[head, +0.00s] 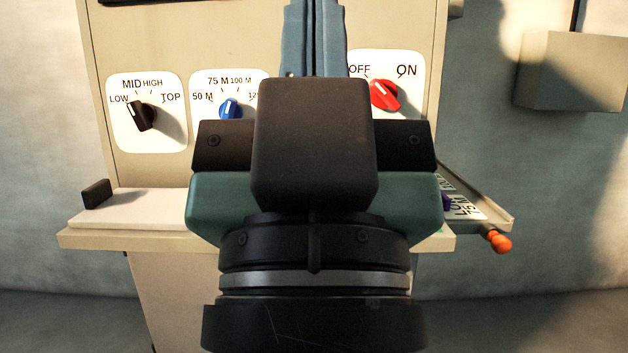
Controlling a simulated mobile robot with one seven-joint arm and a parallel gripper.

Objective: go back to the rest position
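My gripper (315,40) is seen from behind in the head view. Its dark and green body covers the middle of the picture, in front of a beige control panel (270,25). The gripper body hides the panel's lower middle and part of the shelf below.
The panel carries a black knob (141,116), a blue knob (230,108) and a red knob (385,95). A pale shelf (135,208) juts out below, with a small black block (96,193). An orange-tipped handle (497,241) sticks out at right. A beige box (575,72) hangs on the wall.

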